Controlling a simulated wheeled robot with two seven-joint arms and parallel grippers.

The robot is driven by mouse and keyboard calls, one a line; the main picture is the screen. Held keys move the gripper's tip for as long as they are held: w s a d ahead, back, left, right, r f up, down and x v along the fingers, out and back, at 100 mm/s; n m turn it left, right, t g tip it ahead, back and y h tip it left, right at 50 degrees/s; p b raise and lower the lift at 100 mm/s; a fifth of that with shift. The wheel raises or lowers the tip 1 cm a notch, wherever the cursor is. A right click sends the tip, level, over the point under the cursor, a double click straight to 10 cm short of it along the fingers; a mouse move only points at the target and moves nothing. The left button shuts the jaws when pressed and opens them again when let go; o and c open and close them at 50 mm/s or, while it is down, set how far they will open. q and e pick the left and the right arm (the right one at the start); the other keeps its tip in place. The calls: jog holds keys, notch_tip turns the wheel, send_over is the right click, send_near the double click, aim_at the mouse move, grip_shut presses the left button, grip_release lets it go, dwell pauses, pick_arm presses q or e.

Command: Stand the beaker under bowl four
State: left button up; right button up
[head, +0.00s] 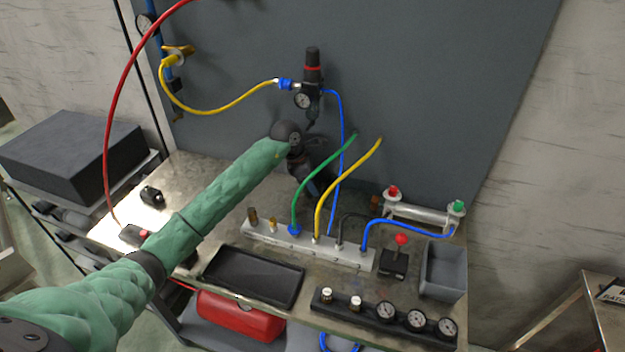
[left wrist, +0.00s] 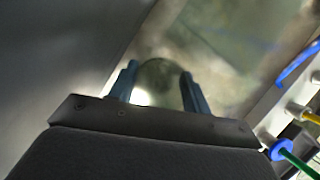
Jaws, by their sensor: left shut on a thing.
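My left gripper (head: 312,185) is in front of the grey back panel, over the rear of the bench and below a black regulator with a gauge (head: 312,80). In the left wrist view its two blue fingers (left wrist: 160,85) are closed on a clear, round thing (left wrist: 160,78), which looks like the beaker. In the head view the wrist and hand hide this thing. I cannot tell whether it touches the bench. No number marks any bowl as four that I can read. My right gripper is not in view.
A manifold (head: 290,247) with green, yellow and blue hoses stands just in front of the gripper. A black tray (head: 250,277), a lever valve (head: 393,262), a grey bin (head: 443,272) and a gauge strip (head: 385,312) lie nearer. A blue hose (head: 341,150) hangs close right of the gripper.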

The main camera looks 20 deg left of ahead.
pick_arm(q)
jog(key=shift+f, duration=0.15)
jog(key=o, duration=1)
jog(key=shift+o, duration=0.2)
